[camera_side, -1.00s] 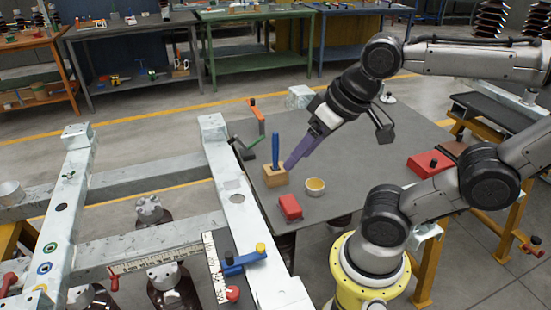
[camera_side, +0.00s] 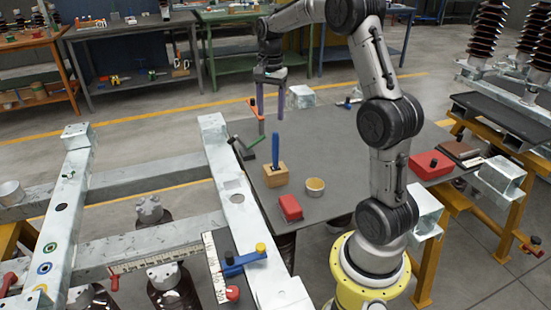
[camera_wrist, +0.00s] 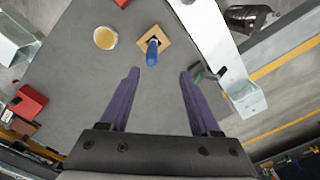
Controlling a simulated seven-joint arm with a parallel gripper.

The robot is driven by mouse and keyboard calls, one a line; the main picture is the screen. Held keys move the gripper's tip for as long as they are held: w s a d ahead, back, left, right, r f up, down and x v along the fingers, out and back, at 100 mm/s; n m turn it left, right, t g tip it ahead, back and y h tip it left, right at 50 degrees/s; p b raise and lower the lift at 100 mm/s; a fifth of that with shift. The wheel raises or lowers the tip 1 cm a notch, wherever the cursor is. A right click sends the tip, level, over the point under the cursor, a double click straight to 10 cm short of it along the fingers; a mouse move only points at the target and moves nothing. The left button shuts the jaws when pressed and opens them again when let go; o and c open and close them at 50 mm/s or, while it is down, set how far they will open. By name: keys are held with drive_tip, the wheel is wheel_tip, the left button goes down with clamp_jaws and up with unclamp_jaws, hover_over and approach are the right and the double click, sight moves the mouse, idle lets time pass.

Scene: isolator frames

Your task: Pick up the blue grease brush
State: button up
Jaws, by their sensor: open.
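The blue grease brush (camera_side: 275,149) stands upright in a small wooden block (camera_side: 276,177) on the grey table. In the wrist view the blue brush (camera_wrist: 151,54) shows from above, with the wooden block (camera_wrist: 167,36) around its base. My gripper (camera_side: 270,116) has two purple fingers pointing down, above the far part of the table, beyond the brush in the side view. In the wrist view my gripper (camera_wrist: 158,74) is open, its fingers wide apart with nothing between them. The brush lies just beyond the fingertips, near the middle of the gap.
A cup of yellow grease (camera_side: 315,186) and a red box (camera_side: 290,207) stand near the block. A green-handled tool (camera_side: 245,147) and an orange-handled tool (camera_side: 255,107) are at the left table edge, by the pale steel frame (camera_side: 232,190).

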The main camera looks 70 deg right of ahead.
sight(274, 135)
drive_tip(key=shift+s+d+f, duration=0.35)
drive_tip(key=shift+d+f, duration=0.1)
drive_tip(key=shift+f, duration=0.45)
wheel_tip(274, 135, down, 7)
drive_tip(key=shift+f, duration=0.15)
drive_tip(key=shift+s+a+f, duration=0.1)
drive_tip(key=shift+s+f, duration=0.1)
drive_tip(key=shift+f, duration=1.15)
drive_tip(key=shift+s+a+f, duration=0.1)
drive_tip(key=shift+s+f, duration=0.05)
drive_tip(key=shift+f, duration=1.2)
clamp_jaws()
